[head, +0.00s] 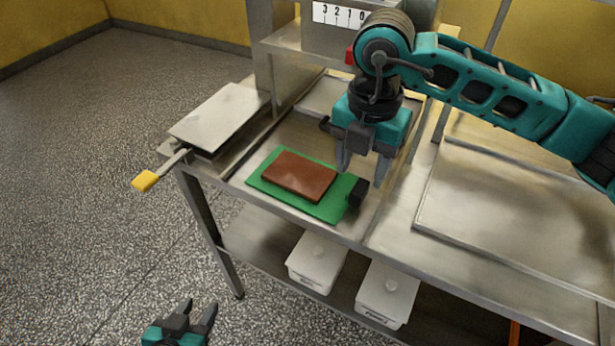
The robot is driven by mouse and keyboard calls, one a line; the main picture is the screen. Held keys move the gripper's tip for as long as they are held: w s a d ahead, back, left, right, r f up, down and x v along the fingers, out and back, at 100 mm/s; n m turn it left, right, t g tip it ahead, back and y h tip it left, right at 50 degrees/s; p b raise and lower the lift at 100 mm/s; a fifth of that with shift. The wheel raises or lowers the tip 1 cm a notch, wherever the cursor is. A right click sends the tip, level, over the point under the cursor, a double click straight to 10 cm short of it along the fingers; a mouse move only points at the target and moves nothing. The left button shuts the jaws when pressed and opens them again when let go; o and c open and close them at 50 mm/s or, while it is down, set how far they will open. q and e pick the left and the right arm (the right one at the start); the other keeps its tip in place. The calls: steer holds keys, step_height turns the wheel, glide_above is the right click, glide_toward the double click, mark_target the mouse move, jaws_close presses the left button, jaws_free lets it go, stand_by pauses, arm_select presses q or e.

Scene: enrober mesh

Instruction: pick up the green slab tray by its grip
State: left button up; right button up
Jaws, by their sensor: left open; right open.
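The green slab tray (325,209) lies flat on the metal table, with a brown slab (299,174) on it. Its black grip (357,193) stands at the tray's right end. My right gripper (361,168) points down over the table, just behind and above the grip. Its fingers are apart with nothing between them, and I see no contact with the grip. My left gripper (193,314) is low at the bottom edge of the view, in front of the table and far from the tray. It is open and empty.
A metal plate (221,115) with a yellow-ended handle (145,180) sits at the table's left end. A steel machine with a number scale (339,14) stands behind. A large flat panel (520,215) covers the right. Two white lidded tubs (316,262) (386,293) stand on the lower shelf.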

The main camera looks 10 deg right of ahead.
mark_target(360, 187)
steer(key=f, duration=0.4)
steer(key=shift+s+f, duration=0.2)
steer(key=shift+c, duration=0.2)
jaws_close()
